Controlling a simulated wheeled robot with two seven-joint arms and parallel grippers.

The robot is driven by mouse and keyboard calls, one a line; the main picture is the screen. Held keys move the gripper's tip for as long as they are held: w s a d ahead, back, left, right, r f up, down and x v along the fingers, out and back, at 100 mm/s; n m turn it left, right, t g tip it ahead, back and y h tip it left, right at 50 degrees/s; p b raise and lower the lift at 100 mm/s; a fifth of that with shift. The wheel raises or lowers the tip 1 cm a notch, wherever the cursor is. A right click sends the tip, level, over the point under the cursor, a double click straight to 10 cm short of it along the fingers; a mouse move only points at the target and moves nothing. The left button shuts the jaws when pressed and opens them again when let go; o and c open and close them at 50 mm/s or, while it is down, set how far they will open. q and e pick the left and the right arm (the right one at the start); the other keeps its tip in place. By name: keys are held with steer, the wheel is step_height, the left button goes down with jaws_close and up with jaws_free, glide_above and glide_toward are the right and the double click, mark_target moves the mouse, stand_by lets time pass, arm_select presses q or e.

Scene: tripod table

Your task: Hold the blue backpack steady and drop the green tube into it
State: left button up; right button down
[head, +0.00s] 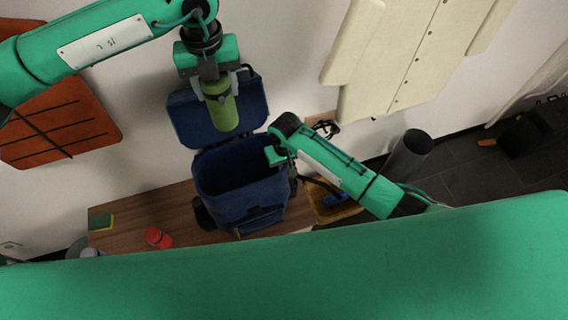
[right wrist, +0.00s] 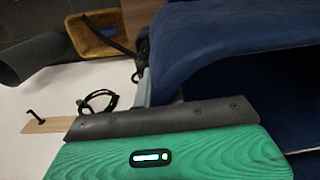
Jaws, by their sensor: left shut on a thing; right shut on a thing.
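The blue backpack (head: 238,190) stands upright on the wooden table with its lid flap (head: 190,118) folded back and its mouth open. It also shows close up in the right wrist view (right wrist: 210,75). My left gripper (head: 215,88) is shut on the green tube (head: 222,108) and holds it upright, in front of the raised flap and above the open mouth in the picture. My right gripper (head: 275,155) is at the right rim of the backpack, shut on it. Its fingertips are mostly hidden in the head view.
A brown tray (head: 335,210) with a blue item lies to the right. A dark cylinder (head: 408,155) stands beyond my right arm.

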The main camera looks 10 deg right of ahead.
arm_select(q)
steer(key=o, duration=1.3)
steer(key=shift+c, duration=0.2)
step_height(320, 180, up, 12)
steer(key=shift+r, duration=0.1)
arm_select(e)
steer(key=c, duration=1.4)
jaws_free()
steer(key=shift+r, duration=0.15)
